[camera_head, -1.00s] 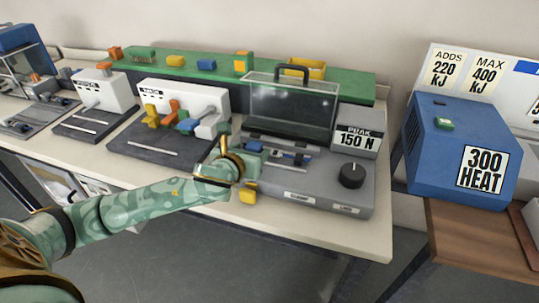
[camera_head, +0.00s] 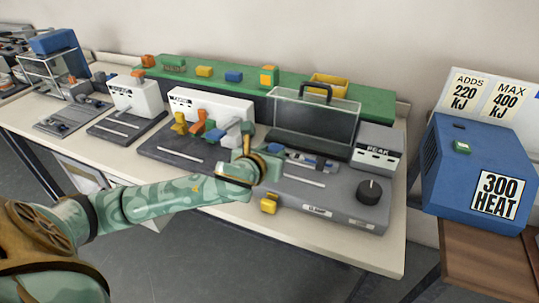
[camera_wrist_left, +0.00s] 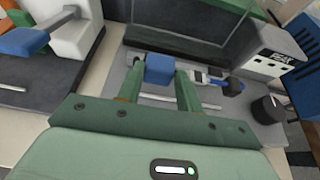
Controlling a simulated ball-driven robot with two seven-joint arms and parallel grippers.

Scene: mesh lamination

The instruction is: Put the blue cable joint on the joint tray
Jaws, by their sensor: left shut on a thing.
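My left gripper (camera_head: 272,152) is at the left side of the grey test machine (camera_head: 335,205), in front of its clear cover. In the left wrist view its two green fingers (camera_wrist_left: 160,82) are shut on a blue block, the blue cable joint (camera_wrist_left: 160,69). The joint is seen above the machine's bed; I cannot tell whether it touches it. In the head view the joint is mostly hidden by the gripper. A yellow open tray (camera_head: 328,84) stands on the green shelf at the back; I cannot tell if it is the joint tray. My right gripper is not in view.
The clear cover (camera_head: 288,108) with a dark handle stands raised behind my gripper. A white machine with coloured parts (camera_head: 200,125) is to the left. Several small blocks, one blue (camera_head: 234,76), sit on the green shelf (camera_head: 380,103). A blue heater (camera_head: 478,160) is at right.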

